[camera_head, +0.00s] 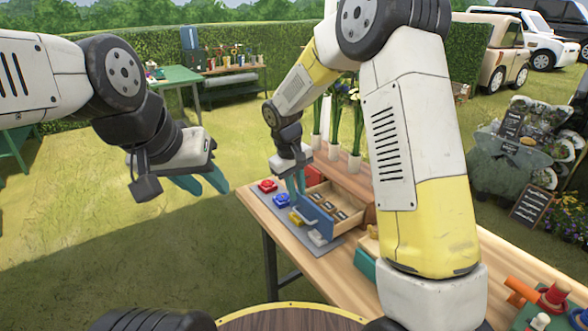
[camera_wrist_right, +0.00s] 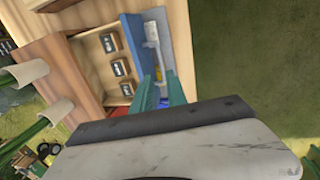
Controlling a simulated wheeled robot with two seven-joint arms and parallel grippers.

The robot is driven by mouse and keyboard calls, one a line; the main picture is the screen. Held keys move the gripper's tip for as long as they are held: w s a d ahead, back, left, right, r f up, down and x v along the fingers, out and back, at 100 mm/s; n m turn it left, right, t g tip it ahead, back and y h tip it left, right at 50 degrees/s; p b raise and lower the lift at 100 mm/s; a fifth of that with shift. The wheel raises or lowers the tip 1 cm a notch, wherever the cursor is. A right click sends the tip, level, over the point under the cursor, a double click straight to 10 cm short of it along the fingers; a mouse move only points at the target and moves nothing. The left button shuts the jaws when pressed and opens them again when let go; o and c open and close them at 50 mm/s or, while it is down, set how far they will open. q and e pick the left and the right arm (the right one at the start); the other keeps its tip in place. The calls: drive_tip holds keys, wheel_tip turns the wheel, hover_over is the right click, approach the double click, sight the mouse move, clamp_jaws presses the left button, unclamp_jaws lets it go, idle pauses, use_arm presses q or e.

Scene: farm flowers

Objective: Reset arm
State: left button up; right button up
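My left gripper (camera_head: 203,184) hangs over the grass at the left, clear of the table, with its teal fingers apart and empty. My right gripper (camera_head: 296,184) points down just in front of a pulled-out drawer with a blue front (camera_head: 316,219). In the right wrist view its teal fingers (camera_wrist_right: 162,92) are apart, with nothing held between them. They are close beside the blue drawer front (camera_wrist_right: 132,38); I cannot tell whether they touch it. Several dark, labelled compartments or packets (camera_head: 338,204) show in the drawer.
A grey mat (camera_head: 290,219) holds small red (camera_head: 267,186), blue (camera_head: 281,200), yellow (camera_head: 297,217) and white (camera_head: 318,238) items. White vases with flowers (camera_head: 334,151) stand behind the drawer. Red and orange things (camera_head: 553,295) lie at the right. Grass at the left is free.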

drive_tip(key=s+d+r+m+t+y, duration=0.1)
drive_tip(key=s+d+r, duration=0.1)
drive_tip(key=r, duration=0.2)
drive_tip(key=s+d+r+m, duration=0.1)
drive_tip(key=s+d+r, duration=0.1)
drive_tip(key=d+r, duration=0.15)
drive_tip(key=s+d+r+m+t+y, duration=0.1)
drive_tip(key=s+d+r, duration=0.1)
drive_tip(key=s, duration=0.5)
drive_tip(key=s+d+r+m+t+y, duration=0.1)
drive_tip(key=s+d+r, duration=0.1)
drive_tip(key=s+r, duration=0.3)
drive_tip(key=s+d+r+m+t, duration=0.2)
drive_tip(key=s+r, duration=0.2)
drive_tip(key=s, duration=0.5)
drive_tip(key=shift+d+r+y, duration=0.2)
drive_tip(key=shift+d+y, duration=0.2)
